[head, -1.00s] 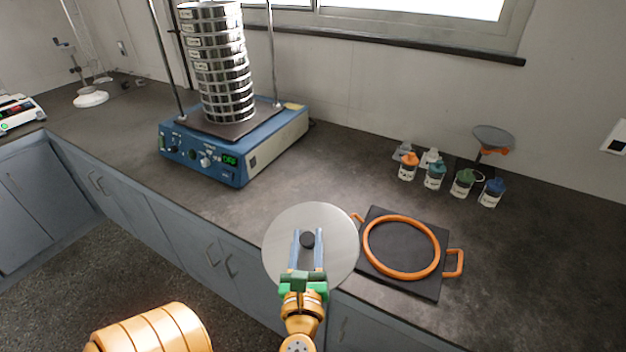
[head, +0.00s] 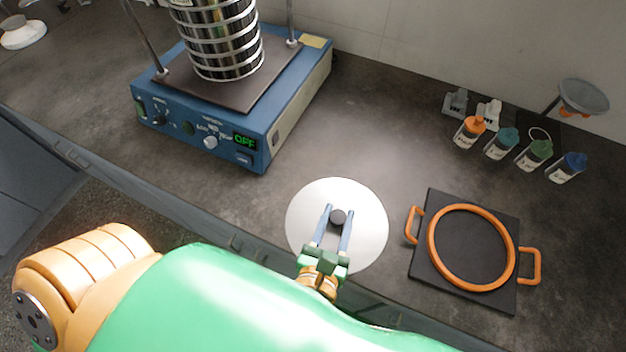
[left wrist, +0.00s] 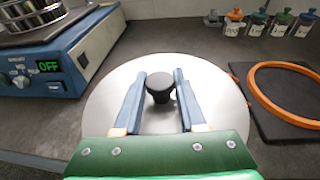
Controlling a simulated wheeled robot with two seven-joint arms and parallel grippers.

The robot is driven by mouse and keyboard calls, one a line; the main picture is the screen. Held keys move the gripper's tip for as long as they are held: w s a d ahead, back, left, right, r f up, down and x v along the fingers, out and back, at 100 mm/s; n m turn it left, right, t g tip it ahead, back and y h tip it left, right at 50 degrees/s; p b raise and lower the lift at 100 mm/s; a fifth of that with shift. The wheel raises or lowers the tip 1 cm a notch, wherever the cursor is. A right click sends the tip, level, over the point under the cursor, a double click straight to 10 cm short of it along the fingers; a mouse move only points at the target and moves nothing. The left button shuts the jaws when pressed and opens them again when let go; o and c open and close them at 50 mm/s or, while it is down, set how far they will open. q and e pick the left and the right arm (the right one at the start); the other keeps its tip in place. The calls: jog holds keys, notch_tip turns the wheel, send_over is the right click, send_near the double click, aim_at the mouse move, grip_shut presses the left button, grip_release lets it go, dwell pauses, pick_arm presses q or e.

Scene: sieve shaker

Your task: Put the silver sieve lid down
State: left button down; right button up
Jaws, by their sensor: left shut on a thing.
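The silver sieve lid (head: 365,210) is a flat round disc with a black knob (head: 338,217) at its centre. It is over the counter near the front edge, between the shaker and the black mat; I cannot tell whether it touches the counter. My left gripper (head: 335,222) is shut on the lid, its blue fingers on either side of the knob. The left wrist view shows the lid (left wrist: 110,100) level below the fingers, with the knob (left wrist: 160,86) between them. My right gripper is not in view.
The blue sieve shaker (head: 200,130) carries a sieve stack (head: 220,40) at the back left. A black mat (head: 465,250) with an orange two-handled ring (head: 432,250) lies to the right. Several small bottles (head: 502,143) stand behind it.

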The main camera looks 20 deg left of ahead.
aim_at(328, 195)
pick_arm(q)
jog(key=w+f, duration=0.1)
jog(key=w+a+f, duration=0.1)
jog(key=w, duration=0.1)
jog(key=w+a+f, duration=0.1)
jog(key=shift+w+b, duration=0.15)
jog(key=shift+b, duration=0.2)
jog(key=w+a+f+b, duration=0.1)
jog(key=w+f+b, duration=0.1)
jog(key=f, duration=0.1)
jog(key=w+a+f+b, duration=0.1)
jog(key=shift+w+a+f, duration=0.3)
jog(key=shift+f, duration=0.05)
jog(key=f+b, duration=0.4)
jog(key=shift+w+a+f, duration=0.1)
jog(key=shift+w+a, duration=0.05)
jog(key=shift+w, duration=0.05)
jog(key=shift+r+p, duration=0.35)
jog(key=shift+p, duration=0.05)
jog(key=shift+c, duration=2.4)
grip_release()
jog(key=shift+f, duration=0.1)
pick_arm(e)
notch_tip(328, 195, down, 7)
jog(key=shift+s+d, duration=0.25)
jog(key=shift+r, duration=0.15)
